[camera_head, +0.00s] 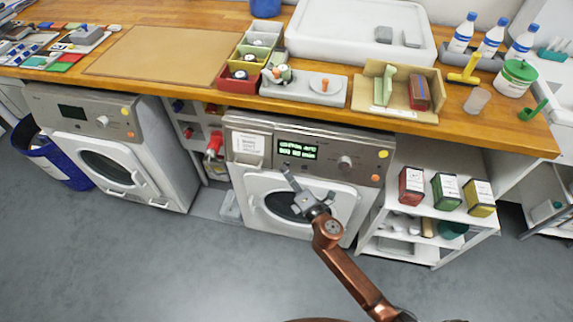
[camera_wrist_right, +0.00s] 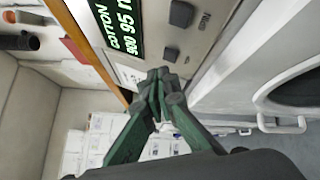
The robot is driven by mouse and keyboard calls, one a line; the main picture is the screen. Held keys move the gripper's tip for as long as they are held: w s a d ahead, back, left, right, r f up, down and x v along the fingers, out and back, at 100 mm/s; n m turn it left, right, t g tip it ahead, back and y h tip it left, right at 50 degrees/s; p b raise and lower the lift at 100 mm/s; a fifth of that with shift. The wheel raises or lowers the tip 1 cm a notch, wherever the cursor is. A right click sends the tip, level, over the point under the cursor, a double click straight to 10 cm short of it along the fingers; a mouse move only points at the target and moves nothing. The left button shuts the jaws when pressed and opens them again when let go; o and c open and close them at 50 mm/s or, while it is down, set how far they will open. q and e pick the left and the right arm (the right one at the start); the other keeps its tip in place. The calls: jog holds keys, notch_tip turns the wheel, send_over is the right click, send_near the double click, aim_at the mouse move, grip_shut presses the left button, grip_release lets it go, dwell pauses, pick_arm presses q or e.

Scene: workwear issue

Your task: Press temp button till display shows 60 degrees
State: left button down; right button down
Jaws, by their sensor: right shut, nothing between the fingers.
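The right-hand washing machine (camera_head: 300,175) has a grey panel with a lit green display (camera_head: 297,149). In the right wrist view the display (camera_wrist_right: 118,27) shows "COTTON" and "900 95", with the rest cut off; I cannot make out a 60. My left gripper is out of view.
A round knob (camera_head: 345,162) and an orange button sit right of the display. A drawer (camera_head: 248,147) is on the left. The wooden worktop (camera_head: 170,83) overhangs above. A second washer (camera_head: 95,140) stands left, and a shelf with tins (camera_head: 430,205) right. The floor in front is clear.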

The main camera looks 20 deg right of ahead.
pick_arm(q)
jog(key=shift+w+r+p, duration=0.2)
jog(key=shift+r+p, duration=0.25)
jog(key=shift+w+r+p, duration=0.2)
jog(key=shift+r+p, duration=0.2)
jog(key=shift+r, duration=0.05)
pick_arm(e)
jog(key=s+a, duration=0.1)
jog(key=s+r, duration=0.1)
jog(key=s+a, duration=0.1)
jog(key=s, duration=0.1)
jog(key=shift+a+r, duration=0.15)
jog(key=shift+a, duration=0.2)
dwell(2.1)
